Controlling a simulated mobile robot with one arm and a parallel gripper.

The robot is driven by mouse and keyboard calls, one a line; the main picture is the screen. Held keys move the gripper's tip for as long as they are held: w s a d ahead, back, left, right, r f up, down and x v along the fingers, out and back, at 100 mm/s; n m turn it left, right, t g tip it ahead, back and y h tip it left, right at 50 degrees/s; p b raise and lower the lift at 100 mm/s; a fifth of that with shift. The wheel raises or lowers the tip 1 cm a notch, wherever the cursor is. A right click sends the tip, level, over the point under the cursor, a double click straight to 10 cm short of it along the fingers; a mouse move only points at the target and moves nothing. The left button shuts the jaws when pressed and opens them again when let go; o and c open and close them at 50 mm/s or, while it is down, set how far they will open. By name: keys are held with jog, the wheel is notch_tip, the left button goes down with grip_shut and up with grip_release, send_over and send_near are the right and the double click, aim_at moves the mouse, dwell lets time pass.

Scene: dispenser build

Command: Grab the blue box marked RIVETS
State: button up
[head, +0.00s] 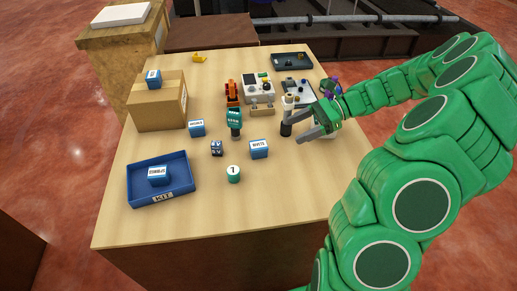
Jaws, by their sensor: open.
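Several small blue boxes with white labels are in the head view, with lettering too small to read surely, so I cannot tell which is marked RIVETS. One blue box (259,150) stands on the table's middle, another (197,129) stands beside the cardboard box, a third (158,176) lies in the blue KIT tray (174,198), and another (153,80) is on the cardboard box (157,101). My gripper (301,124) is open, its grey fingers pointing left, above the table's right side. It is up and right of the middle box, apart from it.
A teal-topped item (234,122), a dark die (217,148) and a green cylinder (233,173) stand mid-table. An orange item (232,93) and a white device (258,88) are behind. The table's front is clear.

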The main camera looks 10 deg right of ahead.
aim_at(266, 143)
jog(key=x, duration=1.1)
jog(key=shift+a+f, duration=0.1)
jog(key=shift+a, duration=0.3)
jog(key=c, duration=1.1)
